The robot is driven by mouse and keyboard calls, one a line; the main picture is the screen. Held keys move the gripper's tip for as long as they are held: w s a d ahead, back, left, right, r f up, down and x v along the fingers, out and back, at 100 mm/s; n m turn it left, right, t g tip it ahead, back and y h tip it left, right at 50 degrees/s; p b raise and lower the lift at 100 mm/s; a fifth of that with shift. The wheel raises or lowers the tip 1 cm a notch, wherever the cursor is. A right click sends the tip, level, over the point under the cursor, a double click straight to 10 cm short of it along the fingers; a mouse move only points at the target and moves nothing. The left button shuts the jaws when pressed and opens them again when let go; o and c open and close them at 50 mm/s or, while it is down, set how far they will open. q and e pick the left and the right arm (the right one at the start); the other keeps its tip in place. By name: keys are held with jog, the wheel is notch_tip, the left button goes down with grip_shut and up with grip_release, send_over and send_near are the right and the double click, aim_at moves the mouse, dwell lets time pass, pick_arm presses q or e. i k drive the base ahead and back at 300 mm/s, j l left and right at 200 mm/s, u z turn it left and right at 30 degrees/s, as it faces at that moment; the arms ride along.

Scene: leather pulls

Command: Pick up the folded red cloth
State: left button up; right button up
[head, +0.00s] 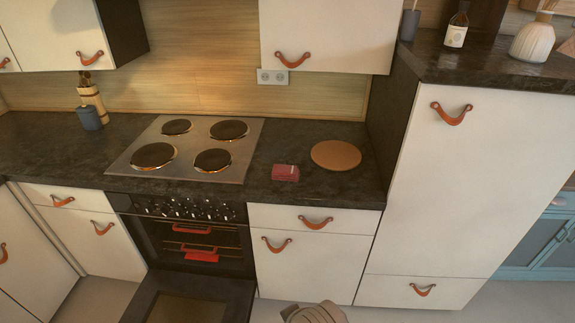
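A small folded red cloth (285,173) lies flat on the dark countertop, right of the stove and left of a round wooden board. It is fully visible with nothing on it. Neither of my grippers can be made out in the head view. A grey rounded part at the bottom edge looks like part of my own body, and no fingers show on it.
The stove's burners (212,161) sit left of the cloth; the round board (336,155) lies right. The oven door (195,297) hangs open below, with red items (201,256) inside. A tall cabinet (440,185) bounds the counter's right. Counter front of the board is clear.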

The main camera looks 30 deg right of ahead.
aim_at(282, 172)
jog(key=i+l+u, duration=0.1)
jog(key=l, duration=0.4)
jog(key=i+l+u, duration=0.15)
jog(key=l, duration=0.4)
jog(key=i+l, duration=0.25)
jog(key=i+l+u, duration=0.15)
jog(key=i+l, duration=0.15)
jog(key=l, duration=0.15)
